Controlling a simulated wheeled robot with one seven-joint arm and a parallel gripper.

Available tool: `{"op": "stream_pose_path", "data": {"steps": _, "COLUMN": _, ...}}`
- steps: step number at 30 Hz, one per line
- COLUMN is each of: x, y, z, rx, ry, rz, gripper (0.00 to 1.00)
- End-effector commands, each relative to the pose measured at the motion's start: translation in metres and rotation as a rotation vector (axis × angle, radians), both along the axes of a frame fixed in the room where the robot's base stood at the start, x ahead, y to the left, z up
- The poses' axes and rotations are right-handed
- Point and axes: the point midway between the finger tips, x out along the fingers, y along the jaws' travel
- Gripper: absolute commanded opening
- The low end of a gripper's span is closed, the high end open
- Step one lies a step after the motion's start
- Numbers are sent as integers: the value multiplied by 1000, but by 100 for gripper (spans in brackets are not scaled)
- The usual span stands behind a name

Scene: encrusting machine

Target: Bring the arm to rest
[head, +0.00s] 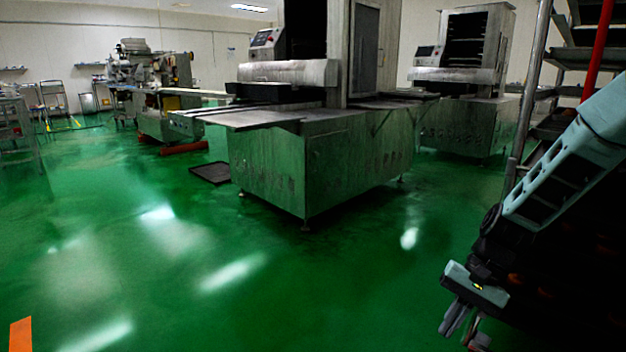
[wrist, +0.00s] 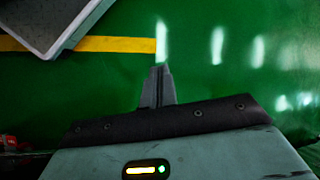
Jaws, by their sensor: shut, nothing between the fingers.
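My gripper (head: 458,322) hangs low at the right of the head view, pointing down, with my teal arm folded above it. In the wrist view my gripper (wrist: 159,72) shows its two fingers together with nothing between them, over the green floor. It touches no object in either view.
A large steel machine (head: 300,165) stands in the middle, with a dark tray (head: 210,173) on the floor beside it. A rack with a metal post (head: 529,90) is close at the right. A pale tray-like object (wrist: 50,22) lies near a yellow line (wrist: 115,44). Green floor (head: 180,250) is open ahead.

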Motion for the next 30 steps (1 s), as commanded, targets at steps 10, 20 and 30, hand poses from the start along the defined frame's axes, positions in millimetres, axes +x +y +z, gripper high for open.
{"op": "stream_pose_path", "data": {"steps": 10, "x": -96, "y": 113, "z": 81, "rx": -150, "ry": -224, "rz": 604, "gripper": 0}}
{"op": "stream_pose_path", "data": {"steps": 20, "x": -186, "y": 148, "z": 118, "rx": -238, "ry": -428, "rz": 1037, "gripper": 0}}
{"op": "stream_pose_path", "data": {"steps": 30, "x": -215, "y": 149, "z": 163, "rx": -264, "ry": -507, "rz": 1183, "gripper": 0}}
